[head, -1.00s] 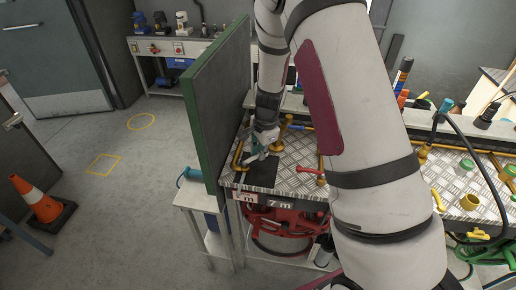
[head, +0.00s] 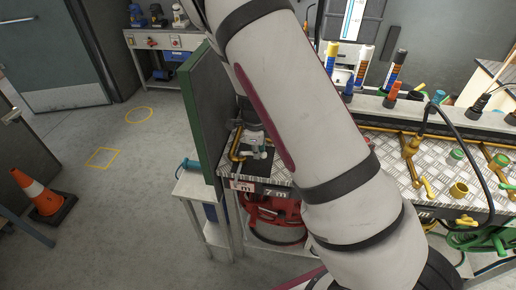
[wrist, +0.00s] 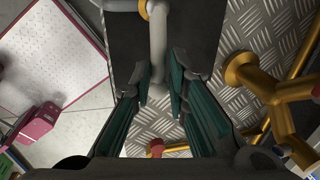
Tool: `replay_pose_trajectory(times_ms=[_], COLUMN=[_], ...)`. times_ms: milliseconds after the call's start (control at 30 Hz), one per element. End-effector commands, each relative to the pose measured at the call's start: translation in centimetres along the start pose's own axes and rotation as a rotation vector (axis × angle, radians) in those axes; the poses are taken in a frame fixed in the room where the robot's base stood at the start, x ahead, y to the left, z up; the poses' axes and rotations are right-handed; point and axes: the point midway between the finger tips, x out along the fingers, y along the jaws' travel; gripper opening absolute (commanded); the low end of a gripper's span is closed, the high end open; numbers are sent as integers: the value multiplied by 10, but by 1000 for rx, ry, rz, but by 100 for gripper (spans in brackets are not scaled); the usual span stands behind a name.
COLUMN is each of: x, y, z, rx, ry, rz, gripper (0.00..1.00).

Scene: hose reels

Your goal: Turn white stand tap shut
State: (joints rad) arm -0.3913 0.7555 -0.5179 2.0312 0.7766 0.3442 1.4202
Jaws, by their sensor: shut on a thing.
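The white stand tap's pale grey-white handle (wrist: 158,38) shows in the wrist view as a bar coming down from the top, over a dark mat. My gripper (wrist: 161,82) is shut on this handle, with its teal-lined fingers on either side of the bar's lower end. In the head view the pale tap parts (head: 250,153) show small and partly hidden at the left end of the bench, beside the green board. My arm covers much of that area. How far the tap is turned cannot be told clearly.
A brass pipe and fitting (wrist: 243,70) stand close to the right of my gripper. A green board (head: 205,115) rises at the bench's left end. More brass taps (head: 411,147) and a black hose line the bench to the right. A red hose reel (head: 270,215) sits below.

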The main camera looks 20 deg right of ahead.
Motion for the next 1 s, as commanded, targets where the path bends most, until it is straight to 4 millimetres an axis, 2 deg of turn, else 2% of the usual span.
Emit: replay_pose_trajectory(times_ms=[567, 600, 667, 1000], x=[-1, -1, -1, -3], y=[3, 3, 3, 2], z=[1, 1, 1, 1], rx=[33, 33, 32, 30], ry=[3, 3, 4, 5], rz=[3, 4, 4, 2], gripper=[0, 22, 32, 32])
